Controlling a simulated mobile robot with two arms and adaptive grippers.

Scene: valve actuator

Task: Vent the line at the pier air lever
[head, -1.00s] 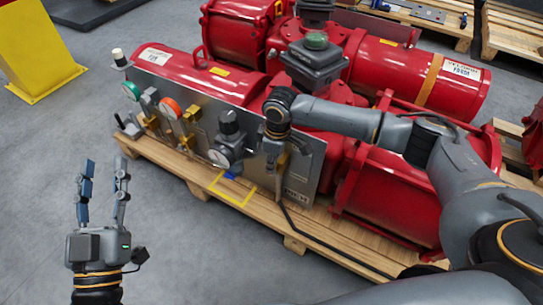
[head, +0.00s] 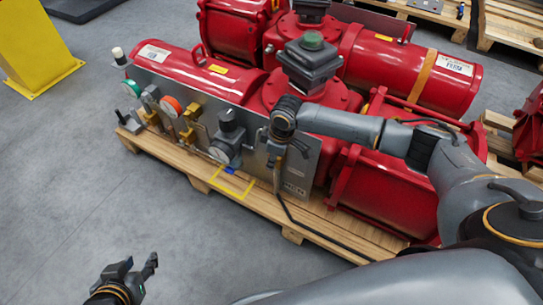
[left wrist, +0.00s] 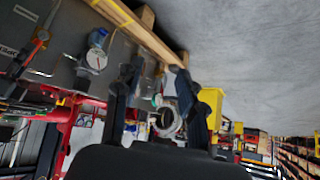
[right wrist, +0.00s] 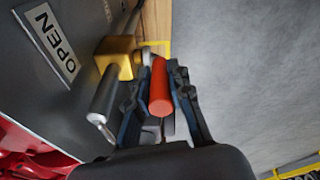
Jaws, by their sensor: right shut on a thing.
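A lever with a red sleeve (right wrist: 160,88) shows in the right wrist view, beside a brass valve body (right wrist: 118,57) on the grey panel. My right gripper (right wrist: 158,82) has a finger on each side of the red sleeve and is shut on it. In the head view my right gripper (head: 275,158) is at the right part of the panel (head: 298,178); its fingertips and the lever are hard to make out there. My left gripper (head: 137,266) is open and empty, low in the head view over the floor, well away from the panel.
An OPEN label (right wrist: 52,43) is on the panel beside the valve. Red actuators (head: 400,75) stand on a wooden pallet (head: 235,205). The floor (head: 75,180) to its left is clear.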

